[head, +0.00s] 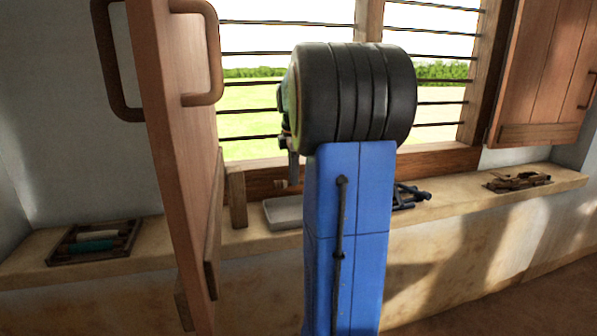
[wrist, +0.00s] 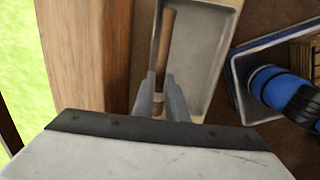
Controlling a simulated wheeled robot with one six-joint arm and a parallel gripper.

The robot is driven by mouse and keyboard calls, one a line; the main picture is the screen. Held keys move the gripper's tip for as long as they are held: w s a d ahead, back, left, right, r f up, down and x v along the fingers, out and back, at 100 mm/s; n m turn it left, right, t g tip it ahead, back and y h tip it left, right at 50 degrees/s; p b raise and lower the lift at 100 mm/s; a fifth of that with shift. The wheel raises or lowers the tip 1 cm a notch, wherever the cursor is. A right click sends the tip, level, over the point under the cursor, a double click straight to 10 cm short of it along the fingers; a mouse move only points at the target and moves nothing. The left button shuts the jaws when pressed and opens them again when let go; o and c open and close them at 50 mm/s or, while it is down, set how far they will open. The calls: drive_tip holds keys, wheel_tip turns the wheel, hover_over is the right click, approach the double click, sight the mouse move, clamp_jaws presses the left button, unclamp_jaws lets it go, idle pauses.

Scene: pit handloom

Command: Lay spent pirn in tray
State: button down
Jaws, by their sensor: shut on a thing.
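The spent pirn (wrist: 163,48) is a slim brown wooden stick with a paler band near its lower end. My gripper (wrist: 166,100) is shut on that lower end in the wrist view. The tray (wrist: 214,75) is a shallow grey rectangle; in that view the pirn overlaps its left part, lengthwise along its left side. Whether the pirn touches the tray floor I cannot tell. In the head view the tray (head: 285,213) stands on the sill, its right end hidden behind my blue arm. My arm also hides much of the gripper there.
The ledge (head: 250,239) runs under a barred window. An open wooden shutter (head: 172,130) stands close at left. A dark frame (head: 70,258) with white and teal pirns lies left on the ledge. Dark metal pieces (head: 408,196) and wooden pieces (head: 518,181) lie to the right.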

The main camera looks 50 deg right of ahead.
drive_tip(key=shift+w+a+f, duration=0.1)
drive_tip(key=shift+f, duration=3.3)
drive_tip(key=c, duration=1.7)
unclamp_jaws()
drive_tip(key=shift+r, duration=4.05)
